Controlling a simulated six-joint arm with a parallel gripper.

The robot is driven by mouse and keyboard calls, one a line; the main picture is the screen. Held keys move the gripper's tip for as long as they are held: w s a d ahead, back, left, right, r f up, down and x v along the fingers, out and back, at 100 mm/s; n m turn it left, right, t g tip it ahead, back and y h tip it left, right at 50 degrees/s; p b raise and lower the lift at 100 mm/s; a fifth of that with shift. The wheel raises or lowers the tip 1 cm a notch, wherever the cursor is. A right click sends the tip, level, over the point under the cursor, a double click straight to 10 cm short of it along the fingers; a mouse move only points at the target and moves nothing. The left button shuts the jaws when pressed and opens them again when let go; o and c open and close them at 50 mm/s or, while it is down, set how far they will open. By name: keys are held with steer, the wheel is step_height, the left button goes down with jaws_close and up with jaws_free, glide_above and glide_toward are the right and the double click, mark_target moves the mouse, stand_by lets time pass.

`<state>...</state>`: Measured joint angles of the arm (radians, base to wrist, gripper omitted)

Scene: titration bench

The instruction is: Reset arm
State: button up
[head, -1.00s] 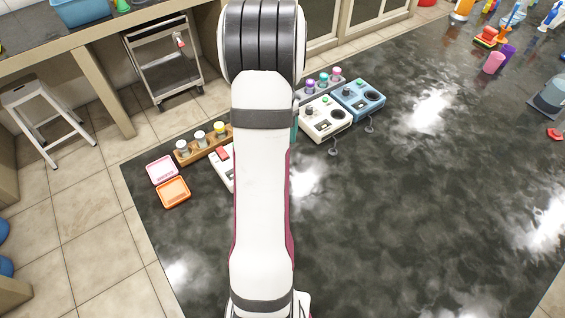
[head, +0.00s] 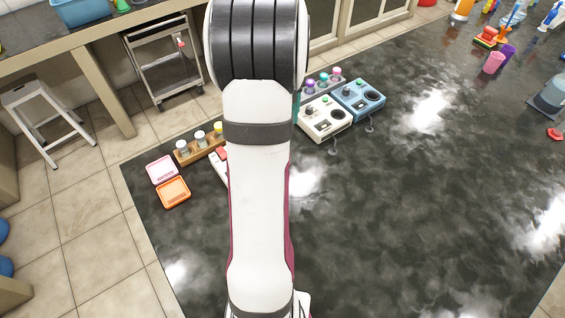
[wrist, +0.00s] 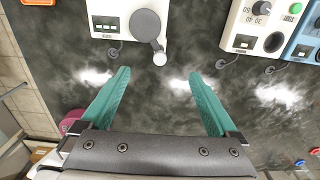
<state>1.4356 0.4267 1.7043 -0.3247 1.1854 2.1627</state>
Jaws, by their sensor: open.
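My gripper (wrist: 157,88) shows in the wrist view with two teal fingers spread wide apart. Nothing is between them but the dark bench top (wrist: 160,110). Ahead of the fingers stands a white device (wrist: 103,20) with a small display and a grey round part.
A white device (head: 322,118) and a blue device (head: 360,97) stand side by side at the back. A wooden rack (head: 205,150) holds small jars. Pink (head: 160,169) and orange (head: 173,193) trays lie at the left edge. The bench's right and front are mostly clear.

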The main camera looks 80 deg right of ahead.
steer(key=shift+r, duration=0.1)
stand_by(0.3)
steer(key=w+a+r+n, duration=0.3)
steer(key=w+a+n, duration=0.55)
steer(key=a, duration=0.25)
steer(key=w+a+r+n, duration=0.3)
steer(key=w+a+n, duration=0.4)
steer(key=a+n, duration=0.25)
steer(key=s+a+n+y, duration=0.1)
steer(key=s+a+n, duration=0.3)
steer(key=a+n, duration=0.6)
steer(key=s+a+f+n, duration=0.1)
steer(key=s+a+n, duration=0.3)
steer(key=a+n, duration=0.7)
steer(key=shift+a+f+n+y, duration=0.3)
steer(key=shift+a+y, duration=0.1)
steer(key=shift+a, duration=0.65)
